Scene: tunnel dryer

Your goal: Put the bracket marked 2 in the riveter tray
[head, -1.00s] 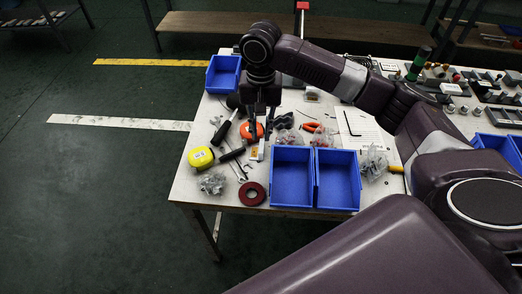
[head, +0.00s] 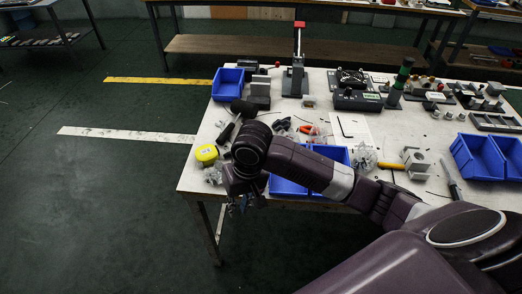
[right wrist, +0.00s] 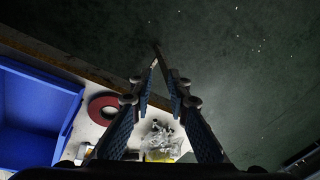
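My right gripper (head: 243,204) hangs at the table's front-left edge. In the right wrist view (right wrist: 160,68) its fingers converge over the dark floor. A thin brownish sliver (right wrist: 156,48) shows at the fingertips. I cannot tell what it is or whether it is gripped. No bracket with a readable 2 is visible; my right arm hides part of the table. A red-handled upright press (head: 298,66), perhaps the riveter, stands at the back. A blue tray (head: 228,85) is left of it; I see no label naming it. My left gripper is not in view.
Blue bins (head: 288,187) stand partly behind my right arm. A yellow tape measure (head: 207,154) and red tape roll (right wrist: 101,108) lie near the front-left corner. More blue bins (head: 482,157) stand at the right.

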